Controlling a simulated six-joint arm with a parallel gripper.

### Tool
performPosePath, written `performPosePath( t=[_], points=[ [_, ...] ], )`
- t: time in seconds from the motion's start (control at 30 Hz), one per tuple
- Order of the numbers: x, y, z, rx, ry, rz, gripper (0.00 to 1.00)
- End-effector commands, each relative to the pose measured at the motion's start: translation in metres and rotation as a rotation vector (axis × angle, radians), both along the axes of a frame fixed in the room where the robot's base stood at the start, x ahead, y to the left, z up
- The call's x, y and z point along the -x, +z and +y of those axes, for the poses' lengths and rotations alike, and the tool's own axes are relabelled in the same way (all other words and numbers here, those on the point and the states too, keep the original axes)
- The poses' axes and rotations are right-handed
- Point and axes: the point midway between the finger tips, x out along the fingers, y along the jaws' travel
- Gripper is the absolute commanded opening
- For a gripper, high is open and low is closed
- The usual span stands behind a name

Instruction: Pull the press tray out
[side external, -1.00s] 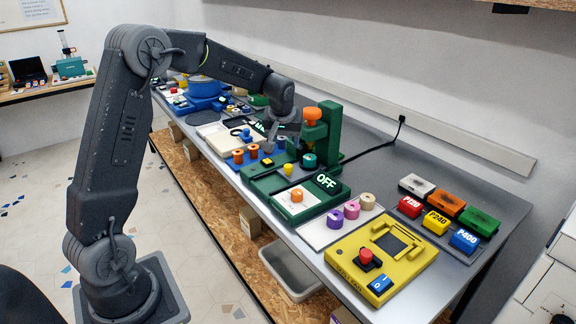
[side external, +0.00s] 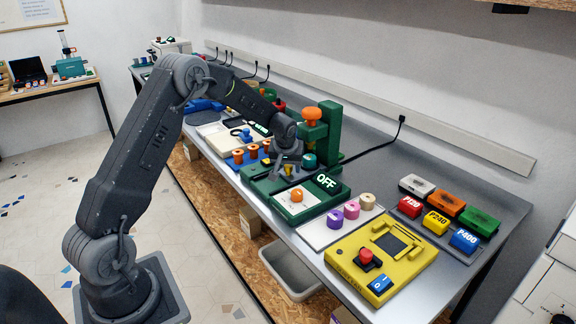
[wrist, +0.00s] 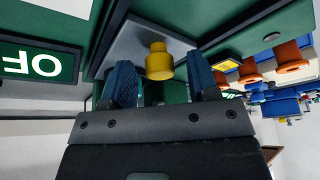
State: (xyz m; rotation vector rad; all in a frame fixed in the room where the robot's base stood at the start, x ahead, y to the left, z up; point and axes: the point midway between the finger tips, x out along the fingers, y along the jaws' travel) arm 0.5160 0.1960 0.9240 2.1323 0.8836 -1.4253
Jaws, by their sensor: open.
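The green press (side external: 328,130) with an orange top knob stands on the bench, its black OFF panel (side external: 326,181) in front; the panel also shows in the wrist view (wrist: 38,63). A white plate (side external: 312,201) with an orange knob (side external: 297,195) lies in the green base's near part. In the wrist view a yellow knob (wrist: 159,62) stands on a grey plate (wrist: 142,38) in the green frame. My gripper (wrist: 160,76) is open, its blue-padded fingers on either side of the yellow knob with gaps showing.
A pale mat with purple, pink and tan rings (side external: 351,209) and a yellow device (side external: 381,262) lie to the right. Orange pieces on a blue rack (side external: 252,151) stand left of my gripper. A black cable (side external: 375,145) runs from the press to the wall.

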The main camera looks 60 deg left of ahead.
Motion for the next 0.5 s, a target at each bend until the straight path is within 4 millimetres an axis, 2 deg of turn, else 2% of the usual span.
performPosePath(
  t=[0.07,0.5],
  points=[
    [0.0000,0.0002,0.0000,0.000,0.000,0.000,0.55],
    [0.0000,0.0006,-0.0002,0.000,0.000,0.000,0.13]
  ],
)
